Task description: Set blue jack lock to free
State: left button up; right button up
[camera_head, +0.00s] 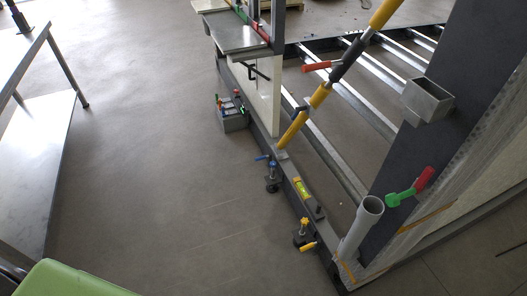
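The blue jack (272,178) stands on the floor beside the lower frame rail, near the middle of the head view. It has a dark base and a blue upper part. A small blue lever (262,158) sticks out to the left near its top. The lever is too small to tell its lock setting. A similar yellow jack (302,238) with a yellow lever (308,246) stands nearer along the same rail. Neither of my grippers is in view.
A yellow spirit level (302,187) lies on the rail (290,172) between the jacks. A grey toolbox (233,118) sits on the floor farther back. A yellow diagonal brace (320,97) rises right. A metal table (40,160) stands left. Floor left of the jacks is clear.

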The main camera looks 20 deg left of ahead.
aim_at(269, 156)
jog(key=i+j, duration=0.2)
jog(key=j, duration=0.15)
jog(key=i+j+z, duration=0.1)
jog(key=j, duration=0.25)
jog(key=i+j, duration=0.5)
jog(key=j, duration=0.25)
jog(key=i+j+z, duration=0.1)
jog(key=j, duration=0.3)
jog(key=i+j, duration=0.3)
jog(key=j+z, duration=0.05)
